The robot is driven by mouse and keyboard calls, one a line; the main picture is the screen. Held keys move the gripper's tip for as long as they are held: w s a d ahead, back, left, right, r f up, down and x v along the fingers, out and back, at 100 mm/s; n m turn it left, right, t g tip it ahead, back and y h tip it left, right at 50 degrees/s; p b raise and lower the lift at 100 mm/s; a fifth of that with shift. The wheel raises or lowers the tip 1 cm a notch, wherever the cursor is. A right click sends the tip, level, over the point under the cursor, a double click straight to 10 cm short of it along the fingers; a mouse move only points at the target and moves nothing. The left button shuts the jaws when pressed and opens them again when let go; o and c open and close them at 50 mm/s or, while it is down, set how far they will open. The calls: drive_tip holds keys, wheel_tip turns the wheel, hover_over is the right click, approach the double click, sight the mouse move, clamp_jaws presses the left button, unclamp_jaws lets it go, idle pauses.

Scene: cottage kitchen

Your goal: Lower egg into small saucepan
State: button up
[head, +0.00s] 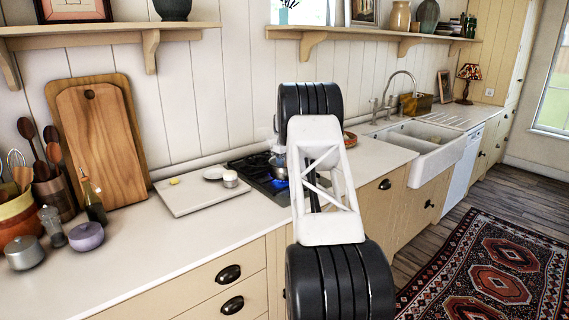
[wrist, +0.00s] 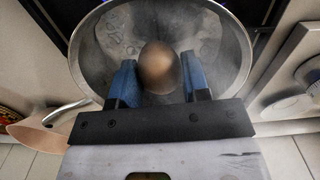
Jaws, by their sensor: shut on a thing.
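In the wrist view, my gripper (wrist: 160,80) has its blue fingers shut on a brown egg (wrist: 158,62), one finger on each side. The egg is over the inside of the small metal saucepan (wrist: 235,45), within its rim as seen from above. Pale marks show on the pan's inside; I cannot tell how far the egg is above the bottom or whether it touches it. In the head view, a bit of the saucepan (head: 279,162) shows on the hob, mostly hidden behind my arm. The egg and fingertips are hidden there.
A black hob (head: 258,172) with a blue flame is set in the counter. A pinkish vessel (wrist: 40,138) is left of the pan in the wrist view.

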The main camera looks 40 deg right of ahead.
drive_tip(key=shift+f, duration=0.6)
idle(0.6)
drive_tip(key=o, duration=0.7)
drive_tip(key=shift+o, duration=0.2)
drive_tip(key=shift+r, duration=3.9)
